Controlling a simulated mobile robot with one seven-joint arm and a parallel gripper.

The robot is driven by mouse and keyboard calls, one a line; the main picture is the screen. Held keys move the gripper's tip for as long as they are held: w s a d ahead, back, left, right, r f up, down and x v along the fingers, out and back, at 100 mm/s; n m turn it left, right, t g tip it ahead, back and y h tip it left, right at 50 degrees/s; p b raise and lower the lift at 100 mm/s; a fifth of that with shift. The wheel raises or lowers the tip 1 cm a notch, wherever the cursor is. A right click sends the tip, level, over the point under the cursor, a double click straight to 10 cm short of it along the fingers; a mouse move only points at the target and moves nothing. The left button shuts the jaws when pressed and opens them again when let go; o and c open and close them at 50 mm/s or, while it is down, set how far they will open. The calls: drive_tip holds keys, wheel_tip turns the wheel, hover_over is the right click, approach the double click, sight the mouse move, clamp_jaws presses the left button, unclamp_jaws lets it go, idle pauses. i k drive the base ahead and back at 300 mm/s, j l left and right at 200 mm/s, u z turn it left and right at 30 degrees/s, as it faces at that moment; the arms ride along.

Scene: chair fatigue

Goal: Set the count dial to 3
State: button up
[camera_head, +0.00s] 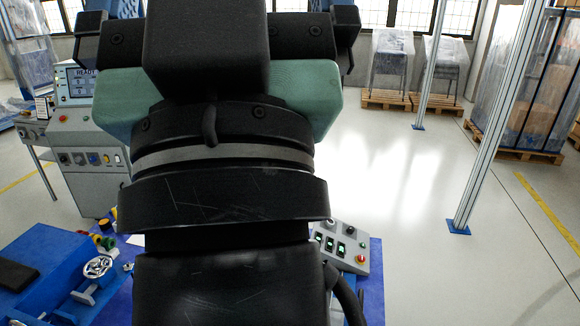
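My gripper (217,36) and wrist fill the centre of the head view, seen from behind. Dark finger parts stand wide apart at the far left and far right, with the tips out of clear sight. I see nothing held between them. The count dial cannot be singled out. A grey control cabinet (88,184) at the left has a row of small knobs and a lit screen (77,82) reading READY. A small grey control box (343,247) at the lower right has dark knobs, green-lit windows and a red button. Labels and settings are too small to read. My arm partly covers the box.
Blue machinery with a handwheel (97,267) stands at the lower left. A metal post (487,125) rises at the right. Wrapped chairs (391,55) and wrapped boxes on pallets stand behind. The pale floor (410,180) between is clear.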

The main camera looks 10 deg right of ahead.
sight(329, 224)
drive_tip(key=k+l, duration=0.1)
drive_tip(key=l, duration=0.55)
drive_tip(key=k+l, duration=0.15)
drive_tip(key=l, duration=0.2)
drive_tip(key=i+l, duration=0.15)
drive_tip(key=l, duration=0.2)
drive_tip(key=i+l, duration=0.1)
drive_tip(key=l, duration=0.25)
drive_tip(key=i+l, duration=0.15)
drive_tip(key=l, duration=0.2)
drive_tip(key=i+l, duration=0.15)
drive_tip(key=l, duration=0.2)
drive_tip(key=i+l, duration=0.1)
drive_tip(key=l, duration=0.25)
drive_tip(key=i+l, duration=0.15)
drive_tip(key=l, duration=0.2)
drive_tip(key=i+j, duration=0.15)
drive_tip(key=i, duration=0.4)
drive_tip(key=i+j, duration=0.15)
drive_tip(key=i, duration=0.35)
drive_tip(key=i+j, duration=0.15)
drive_tip(key=i, duration=0.4)
drive_tip(key=i+j, duration=0.1)
drive_tip(key=j, duration=0.25)
drive_tip(key=i+j, duration=0.1)
drive_tip(key=j, duration=0.3)
drive_tip(key=i+j, duration=0.1)
drive_tip(key=j, duration=0.25)
drive_tip(key=z, duration=0.05)
